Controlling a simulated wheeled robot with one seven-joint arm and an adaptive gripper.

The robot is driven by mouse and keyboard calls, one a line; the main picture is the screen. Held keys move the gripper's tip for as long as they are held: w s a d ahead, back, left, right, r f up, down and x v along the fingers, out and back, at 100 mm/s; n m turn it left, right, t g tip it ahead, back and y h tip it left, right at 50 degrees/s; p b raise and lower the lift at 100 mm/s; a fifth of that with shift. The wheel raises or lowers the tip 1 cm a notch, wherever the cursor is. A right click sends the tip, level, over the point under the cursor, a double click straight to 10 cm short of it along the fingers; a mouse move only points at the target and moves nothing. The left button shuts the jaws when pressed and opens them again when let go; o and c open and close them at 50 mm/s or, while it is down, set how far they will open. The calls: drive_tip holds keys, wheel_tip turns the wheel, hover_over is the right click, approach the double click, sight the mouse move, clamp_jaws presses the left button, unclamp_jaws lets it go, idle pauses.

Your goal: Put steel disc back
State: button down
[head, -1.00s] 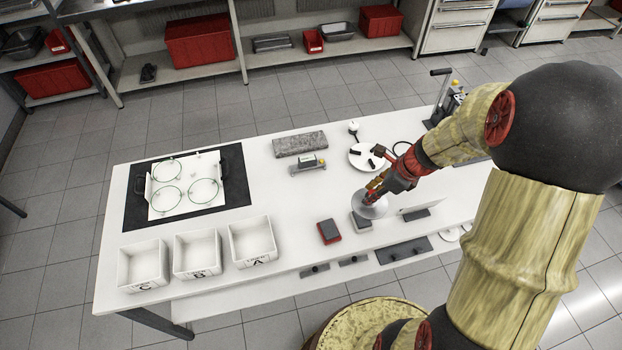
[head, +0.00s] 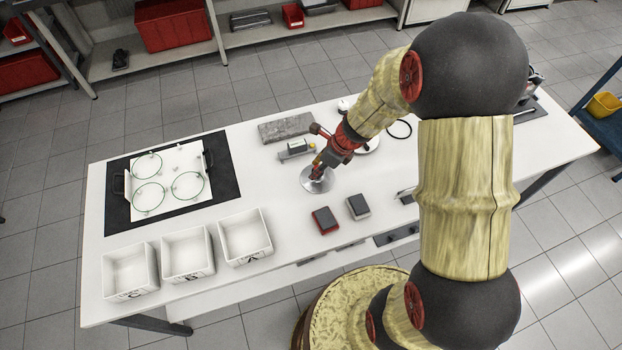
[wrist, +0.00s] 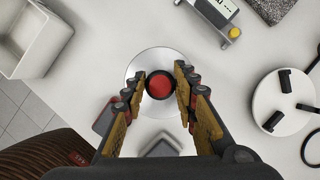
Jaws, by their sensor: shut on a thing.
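The steel disc (head: 316,184) is a shiny round plate in the middle of the table, in front of a small gauge. In the wrist view the disc (wrist: 149,56) lies flat under my gripper, with a round red knob (wrist: 160,84) at its centre. My gripper (wrist: 161,82) is shut on the knob, one finger on each side. In the head view my gripper (head: 319,172) points down at the disc. The height of the disc above the table is hard to tell.
A white plate (head: 170,172) with three green-edged rings lies on a black mat (head: 224,170) at left. White bins A (head: 245,238), B (head: 188,254) and C (head: 130,271) line the front. The gauge (head: 297,149), grey slab (head: 286,128), red-edged block (head: 325,220) and grey block (head: 358,207) are close by.

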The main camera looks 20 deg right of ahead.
drive_tip(key=shift+w+a+f+b, duration=0.15)
drive_tip(key=shift+w+a+f, duration=0.1)
drive_tip(key=shift+a+f, duration=0.25)
drive_tip(key=shift+w+a+f+b, duration=0.2)
drive_tip(key=shift+a+f, duration=0.1)
drive_tip(key=shift+f, duration=0.3)
drive_tip(key=shift+a+f+b, duration=0.1)
drive_tip(key=shift+f+b, duration=0.55)
drive_tip(key=shift+f, duration=0.95)
drive_tip(key=shift+f, duration=0.1)
drive_tip(key=c, duration=1.4)
unclamp_jaws()
